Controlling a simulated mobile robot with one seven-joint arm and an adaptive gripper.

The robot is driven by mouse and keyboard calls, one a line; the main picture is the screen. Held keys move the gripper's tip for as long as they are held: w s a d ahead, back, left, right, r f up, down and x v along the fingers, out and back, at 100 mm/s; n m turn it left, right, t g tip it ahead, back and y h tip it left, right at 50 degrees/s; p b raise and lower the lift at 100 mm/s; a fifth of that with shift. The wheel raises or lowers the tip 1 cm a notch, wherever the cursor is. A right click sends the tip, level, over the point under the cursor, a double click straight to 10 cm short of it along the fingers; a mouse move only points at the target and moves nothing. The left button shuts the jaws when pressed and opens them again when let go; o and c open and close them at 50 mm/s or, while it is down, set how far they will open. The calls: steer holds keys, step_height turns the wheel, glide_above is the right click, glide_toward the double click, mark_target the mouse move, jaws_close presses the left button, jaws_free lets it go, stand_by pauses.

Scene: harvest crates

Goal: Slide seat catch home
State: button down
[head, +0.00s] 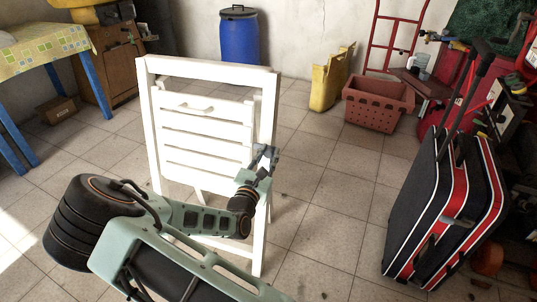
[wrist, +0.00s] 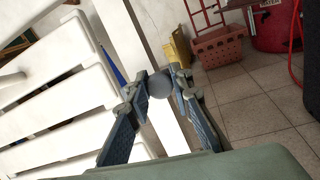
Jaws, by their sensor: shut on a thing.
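A white slatted folding chair (head: 205,141) stands upright in front of me, looking folded, with its seat slats flat within the frame. It also fills the left of the wrist view (wrist: 68,112). My gripper (head: 264,160) is at the chair's right frame post, about mid-height. In the wrist view my gripper (wrist: 163,82) is shut on a round grey knob (wrist: 158,86), which appears to be the seat catch, beside the white post. The knob is hidden behind the fingers in the head view. How the catch is seated cannot be told.
A dark suitcase with red stripes (head: 445,205) stands at the right. A reddish crate (head: 378,103), a yellow container (head: 331,78) and a blue barrel (head: 239,36) are behind. A table with a checked cloth (head: 45,47) is at the left. Tiled floor is clear right of the chair.

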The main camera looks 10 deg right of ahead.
mark_target(261, 145)
steer(key=shift+w+a+p, duration=0.35)
steer(key=shift+w+a, duration=0.1)
steer(key=shift+a, duration=0.35)
steer(key=shift+w+a+p, duration=0.35)
steer(key=shift+w+a, duration=0.05)
steer(key=shift+a, duration=0.35)
steer(key=c, duration=1.7)
jaws_free()
steer(key=shift+a, duration=0.1)
steer(key=v, duration=1.2)
